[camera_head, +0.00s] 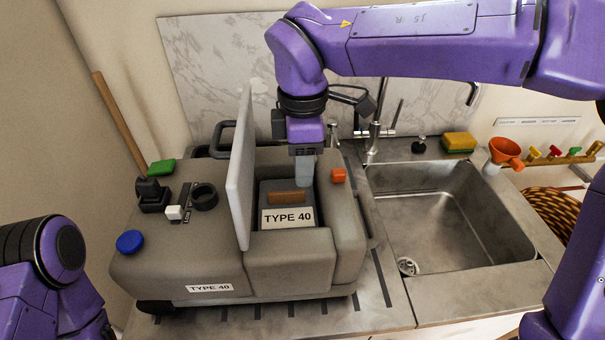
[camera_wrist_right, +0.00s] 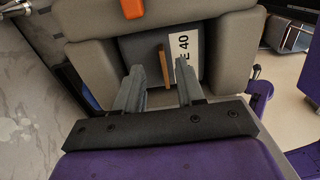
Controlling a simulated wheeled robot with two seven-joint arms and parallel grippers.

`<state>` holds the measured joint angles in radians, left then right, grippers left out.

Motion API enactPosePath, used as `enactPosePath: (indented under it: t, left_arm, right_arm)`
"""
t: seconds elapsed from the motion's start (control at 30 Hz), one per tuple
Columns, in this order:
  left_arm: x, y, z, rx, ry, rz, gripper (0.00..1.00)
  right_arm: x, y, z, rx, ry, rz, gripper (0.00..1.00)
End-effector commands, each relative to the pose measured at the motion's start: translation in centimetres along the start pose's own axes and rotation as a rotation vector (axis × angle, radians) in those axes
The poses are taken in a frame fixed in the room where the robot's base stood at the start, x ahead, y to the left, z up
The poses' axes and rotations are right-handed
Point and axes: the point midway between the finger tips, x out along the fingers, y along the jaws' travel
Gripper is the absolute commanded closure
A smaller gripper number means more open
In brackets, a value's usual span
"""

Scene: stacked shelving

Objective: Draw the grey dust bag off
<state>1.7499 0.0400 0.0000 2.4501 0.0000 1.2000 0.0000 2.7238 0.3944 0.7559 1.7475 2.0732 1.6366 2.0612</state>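The grey dust bag (camera_head: 269,189) sits inside the open compartment of the grey-brown machine (camera_head: 190,255). It has a brown tab (camera_head: 286,198) and a white "TYPE 40" label (camera_head: 288,218). In the right wrist view, the bag (camera_wrist_right: 146,48) and its tab (camera_wrist_right: 166,68) show ahead of the fingers. My right gripper (camera_head: 304,172) points down over the back of the compartment. In the right wrist view, its two fingers (camera_wrist_right: 160,86) are apart, with the tab beyond the gap and nothing held. My left gripper is out of view; only my left arm shows.
The machine's lid (camera_head: 242,165) stands upright left of the compartment. An orange block (camera_head: 338,175) is on the right rim. A steel sink (camera_head: 450,225) lies to the right, with a tap (camera_head: 374,140) behind it. A marble panel (camera_head: 210,65) stands behind.

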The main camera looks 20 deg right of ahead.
Motion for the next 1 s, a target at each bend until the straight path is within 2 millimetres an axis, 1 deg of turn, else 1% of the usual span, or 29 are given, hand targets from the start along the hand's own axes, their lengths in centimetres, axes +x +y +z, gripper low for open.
enactPosePath:
  t: [0.13, 0.2, 0.3, 0.43, 0.63, 0.67, 0.7, 0.77, 1.0]
  left_arm:
    - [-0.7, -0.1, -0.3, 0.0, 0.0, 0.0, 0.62]
    - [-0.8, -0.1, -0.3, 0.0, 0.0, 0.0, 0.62]
    - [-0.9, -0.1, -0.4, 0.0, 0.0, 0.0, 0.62]
    - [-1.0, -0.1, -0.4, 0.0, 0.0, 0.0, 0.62]
    - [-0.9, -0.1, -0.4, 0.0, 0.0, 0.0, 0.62]
    - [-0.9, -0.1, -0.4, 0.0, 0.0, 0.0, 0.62]
    - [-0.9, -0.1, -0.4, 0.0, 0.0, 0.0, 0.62]
    - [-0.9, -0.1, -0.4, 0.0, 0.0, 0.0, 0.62]
    - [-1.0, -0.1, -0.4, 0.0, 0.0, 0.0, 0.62]
  right_arm:
    - [3.0, -0.1, 0.1, 0.0, 0.0, -0.005, 0.62]
    - [4.1, -0.1, 0.1, 0.001, 0.0, -0.004, 0.62]
    - [5.3, -0.1, 0.0, 0.001, 0.001, -0.002, 0.62]
    - [6.0, -0.1, 0.0, 0.002, 0.002, -0.001, 0.62]
    - [6.1, -0.1, 0.0, 0.002, 0.002, 0.0, 0.62]
    - [6.0, -0.1, 0.0, 0.002, 0.002, 0.0, 0.68]
    - [6.0, -0.1, 0.0, 0.002, 0.002, 0.0, 0.81]
    - [6.0, -0.1, 0.0, 0.002, 0.002, 0.0, 1.0]
    - [5.9, 0.0, 0.0, 0.002, 0.003, 0.001, 1.0]
